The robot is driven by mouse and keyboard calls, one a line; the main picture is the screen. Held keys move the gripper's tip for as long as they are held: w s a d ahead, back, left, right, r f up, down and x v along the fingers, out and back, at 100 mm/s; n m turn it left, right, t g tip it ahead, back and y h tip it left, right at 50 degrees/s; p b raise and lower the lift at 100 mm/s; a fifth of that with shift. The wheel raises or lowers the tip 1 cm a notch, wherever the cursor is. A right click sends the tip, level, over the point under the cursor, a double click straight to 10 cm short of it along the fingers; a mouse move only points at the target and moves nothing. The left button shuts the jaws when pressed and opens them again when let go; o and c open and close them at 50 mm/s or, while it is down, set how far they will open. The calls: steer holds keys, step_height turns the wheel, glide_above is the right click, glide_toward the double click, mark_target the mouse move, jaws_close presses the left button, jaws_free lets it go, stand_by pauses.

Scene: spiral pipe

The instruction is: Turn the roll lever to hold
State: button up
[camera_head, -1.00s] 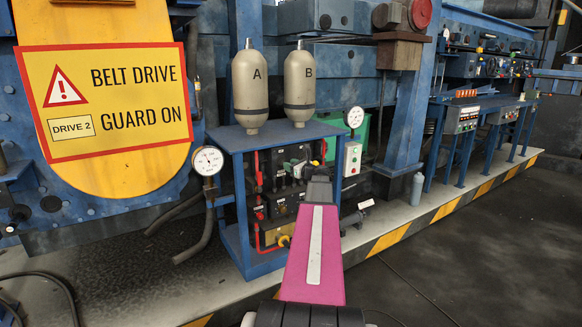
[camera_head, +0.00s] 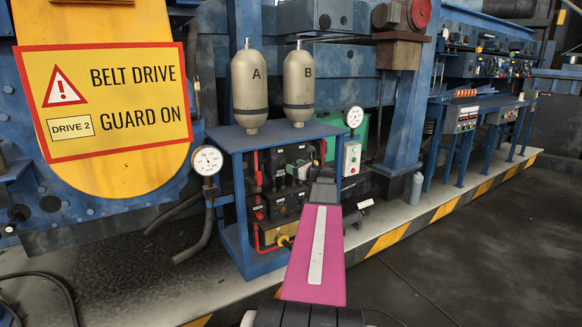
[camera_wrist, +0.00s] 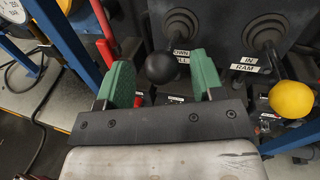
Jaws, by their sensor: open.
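In the wrist view, a black ball knob (camera_wrist: 169,66) on a lever stands between the two green fingers of my gripper (camera_wrist: 159,74). The fingers are open, with a gap visible on both sides of the knob. The lever's boot (camera_wrist: 183,27) sits on a dark panel. The label (camera_wrist: 180,55) beneath the boot is partly covered by the knob; it ends in what looks like "LL". In the head view, the lever box (camera_head: 290,165) sits inside the blue frame, and my arm hides part of it. My fingers cannot be made out there.
A yellow knob (camera_wrist: 291,99) on a lever marked "IN RAM" stands to the right of my gripper. A red handle (camera_wrist: 104,42) and a blue post (camera_wrist: 66,42) are to the left. A pressure gauge (camera_head: 207,160) projects from the frame's left side.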

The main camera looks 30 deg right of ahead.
steer(key=v, duration=0.8)
steer(key=shift+w, duration=0.1)
steer(key=shift+c, duration=0.2)
